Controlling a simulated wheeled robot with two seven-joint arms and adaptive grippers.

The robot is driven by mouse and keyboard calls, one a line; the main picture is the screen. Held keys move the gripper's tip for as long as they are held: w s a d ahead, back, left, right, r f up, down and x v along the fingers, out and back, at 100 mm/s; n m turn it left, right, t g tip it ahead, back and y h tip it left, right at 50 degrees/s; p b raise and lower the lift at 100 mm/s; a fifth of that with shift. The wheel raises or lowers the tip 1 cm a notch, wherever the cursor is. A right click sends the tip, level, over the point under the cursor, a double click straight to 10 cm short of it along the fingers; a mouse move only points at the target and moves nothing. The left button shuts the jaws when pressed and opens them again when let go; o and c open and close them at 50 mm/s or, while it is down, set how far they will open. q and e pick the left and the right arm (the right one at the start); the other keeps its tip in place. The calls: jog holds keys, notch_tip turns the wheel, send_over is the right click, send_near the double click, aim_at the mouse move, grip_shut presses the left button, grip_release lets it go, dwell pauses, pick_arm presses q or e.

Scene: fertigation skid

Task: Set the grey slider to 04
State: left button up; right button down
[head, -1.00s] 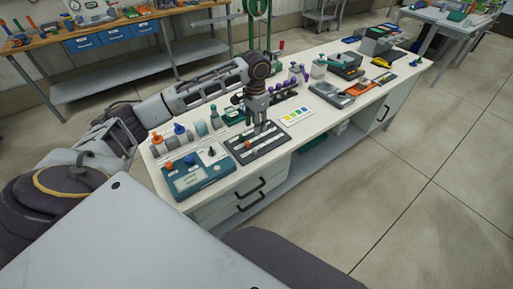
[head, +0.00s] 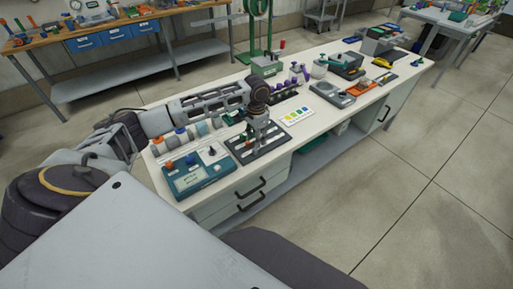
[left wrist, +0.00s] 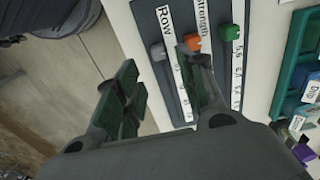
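The dark slider panel (head: 272,145) lies flat near the front edge of the white bench. In the left wrist view the panel (left wrist: 170,95) shows a grey knob (left wrist: 158,51) on the track labelled Row, an orange knob (left wrist: 193,42) on the strength track and a green knob (left wrist: 229,32) on a third track. My left gripper (head: 257,143) is low over the panel, pointing down. In the left wrist view my left gripper (left wrist: 157,68) is open and empty, with the grey knob just beyond its fingertips. I cannot tell whether they touch. My right gripper is out of view.
A teal control box (head: 190,177) sits left of the panel. A card with coloured squares (head: 297,115) lies to its right. Bottles and small parts stand behind. The floor in front of the bench is clear.

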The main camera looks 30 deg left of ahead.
aim_at(255, 151)
pick_arm(q)
jog(key=shift+f, duration=2.95)
